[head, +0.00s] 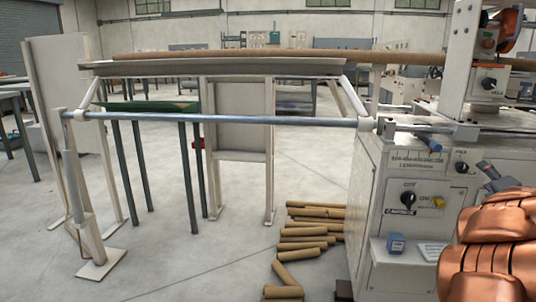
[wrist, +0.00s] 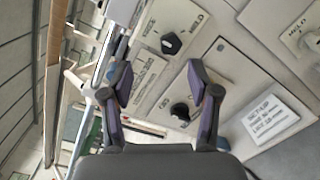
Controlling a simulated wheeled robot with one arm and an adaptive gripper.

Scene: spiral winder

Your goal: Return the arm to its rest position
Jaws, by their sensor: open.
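My gripper (wrist: 160,90) shows in the wrist view with its two dark fingers apart and nothing between them. It faces the winder's control panel (wrist: 215,100), and a black rotary knob (wrist: 180,110) shows between the fingers. In the head view my copper-coloured arm (head: 497,240) is at the lower right, in front of the winder cabinet (head: 375,190). Part of the gripper (head: 490,178) shows there in grey above the arm, near the panel; its fingertips are hard to make out.
A long cardboard tube (head: 220,54) lies along the winder's rack above a metal bar (head: 230,119). Several short tubes (head: 305,228) lie on the floor beside the cabinet. A green-topped table (head: 150,106) stands behind the bar.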

